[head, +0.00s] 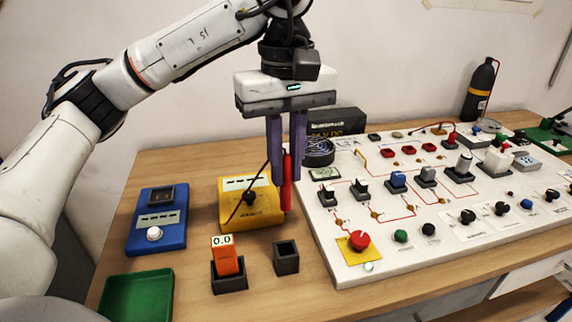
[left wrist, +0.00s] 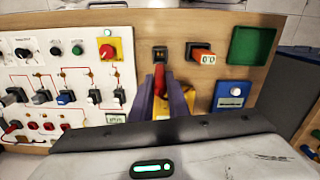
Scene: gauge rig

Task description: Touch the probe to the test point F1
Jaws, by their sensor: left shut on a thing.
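My left gripper (head: 286,182) points down and is shut on the red probe (head: 287,188), held upright above the table between the yellow meter and the white panel. The probe (left wrist: 159,82) also shows between the purple fingers in the left wrist view. A dark lead runs by the probe to the yellow meter (head: 235,216). The white panel (head: 318,228) carries several small round points on red lines, such as one point (head: 375,214) near its front left. Their labels are too small to read, so I cannot tell which is F1. My right gripper is not in view.
An empty black holder (head: 286,262) stands in front of the probe. Beside it, an orange device (head: 227,258) reading 0.0 sits in another holder. A blue box (head: 158,228) and green tray (head: 138,300) lie left. Switches and a red knob (head: 358,240) rise from the panel.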

